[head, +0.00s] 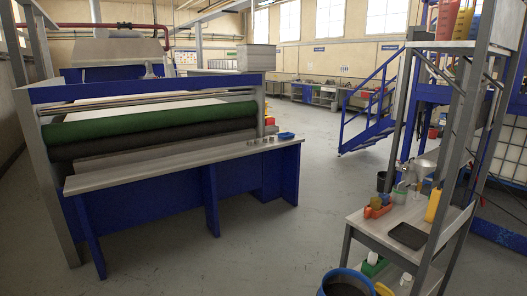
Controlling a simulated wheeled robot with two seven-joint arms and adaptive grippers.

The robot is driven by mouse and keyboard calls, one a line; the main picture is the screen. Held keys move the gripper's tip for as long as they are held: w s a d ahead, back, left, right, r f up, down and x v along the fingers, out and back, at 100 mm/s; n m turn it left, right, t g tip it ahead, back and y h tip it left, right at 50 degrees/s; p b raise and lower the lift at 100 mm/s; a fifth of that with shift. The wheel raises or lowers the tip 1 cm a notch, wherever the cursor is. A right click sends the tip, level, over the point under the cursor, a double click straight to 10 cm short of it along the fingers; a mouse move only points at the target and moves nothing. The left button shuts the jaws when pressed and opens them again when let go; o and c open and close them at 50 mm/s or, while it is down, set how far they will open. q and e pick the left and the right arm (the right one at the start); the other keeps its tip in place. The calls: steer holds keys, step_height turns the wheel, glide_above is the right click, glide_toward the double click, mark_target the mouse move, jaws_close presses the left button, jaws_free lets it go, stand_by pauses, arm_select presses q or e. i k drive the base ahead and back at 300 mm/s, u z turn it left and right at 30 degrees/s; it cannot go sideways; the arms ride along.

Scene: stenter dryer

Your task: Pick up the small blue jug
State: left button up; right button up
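I cannot clearly make out a small blue jug. A small blue dish-like thing (286,135) lies at the right end of the long grey table of the machine. Neither of my grippers is in view.
The dryer with its green roller (150,125) fills the left. On the workbench are a dark tray (408,236) and a yellow bottle (433,205). A blue-rimmed drum (346,284) stands in front. The floor (285,225) between dryer and workbench is clear.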

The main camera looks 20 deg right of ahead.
mark_target(473, 35)
steer(key=z, duration=0.25)
steer(key=i, duration=1.95)
steer(key=z, duration=0.4)
steer(key=i, duration=2.4)
steer(key=z, duration=0.5)
steer(key=i, duration=2.45)
steer(key=z, duration=1.25)
steer(key=i, duration=1.15)
steer(key=z, duration=2.05)
steer(key=i, duration=0.9)
steer(key=z, duration=0.55)
